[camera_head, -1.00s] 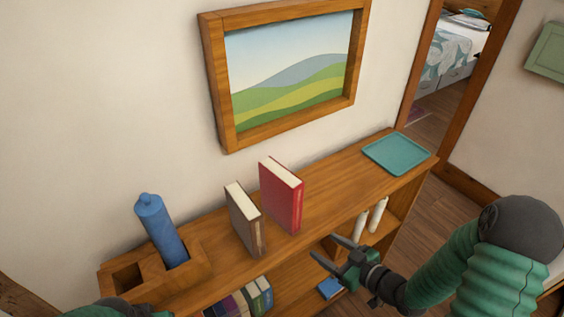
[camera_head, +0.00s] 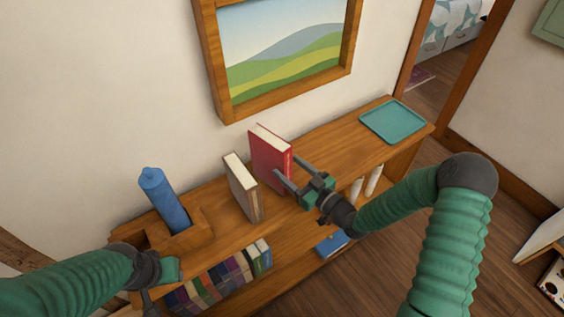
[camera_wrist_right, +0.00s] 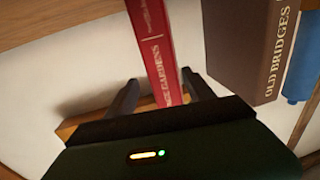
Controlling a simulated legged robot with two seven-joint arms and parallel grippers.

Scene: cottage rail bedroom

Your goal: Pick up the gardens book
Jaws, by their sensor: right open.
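The red gardens book (camera_head: 268,158) stands upright on the top of the wooden shelf. In the right wrist view its red spine (camera_wrist_right: 152,35) shows the word "GARDENS". My right gripper (camera_head: 287,167) is open at the book's spine. In the wrist view its two fingers (camera_wrist_right: 160,78) lie on either side of the spine; I cannot tell whether they touch it. My left gripper (camera_head: 150,290) is low at the left, partly cut off by the bottom edge, and its fingers are not clear.
A brown book (camera_head: 243,188), "OLD BRIDGES" in the wrist view (camera_wrist_right: 268,55), stands just left of the red one. A blue bottle (camera_head: 165,200) sits in a wooden holder (camera_head: 205,236). A teal tray (camera_head: 393,121) lies at the right end. A picture frame (camera_head: 222,75) hangs behind.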

